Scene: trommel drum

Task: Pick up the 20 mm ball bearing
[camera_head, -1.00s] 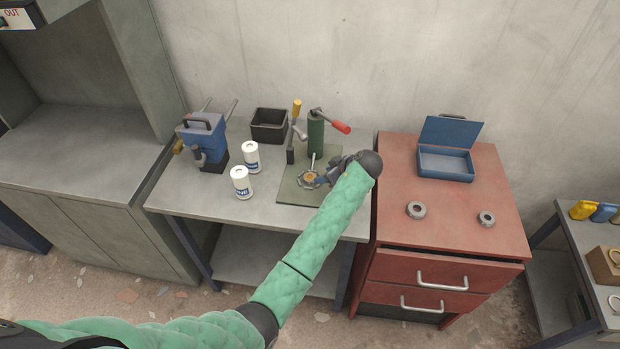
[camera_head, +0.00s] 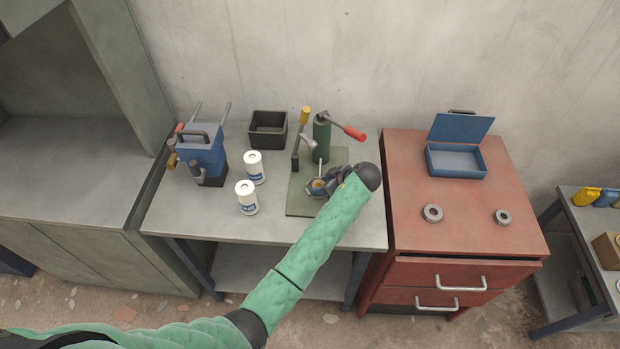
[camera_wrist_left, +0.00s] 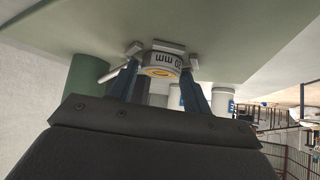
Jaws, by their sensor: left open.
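The 20 mm ball bearing (camera_head: 318,184) is a small ring with an orange centre, over the green mat (camera_head: 300,207) on the grey bench. In the left wrist view the bearing (camera_wrist_left: 162,66) shows a pale rim marked "20 mm", upside down. My left gripper (camera_head: 319,187) reaches it from the right. In the wrist view the left gripper (camera_wrist_left: 163,58) is open, with its fingers on either side of the bearing. I cannot tell whether the fingertips touch it. The gripper partly hides the bearing in the head view. My right gripper is not in view.
A green press (camera_head: 321,138) with a red handle and a hammer (camera_head: 304,130) stand close behind. Two white cans (camera_head: 247,198) and a blue machine (camera_head: 205,155) are to the left. The red cabinet (camera_head: 400,240) holds two metal rings (camera_head: 432,213) and an open blue box (camera_head: 456,161).

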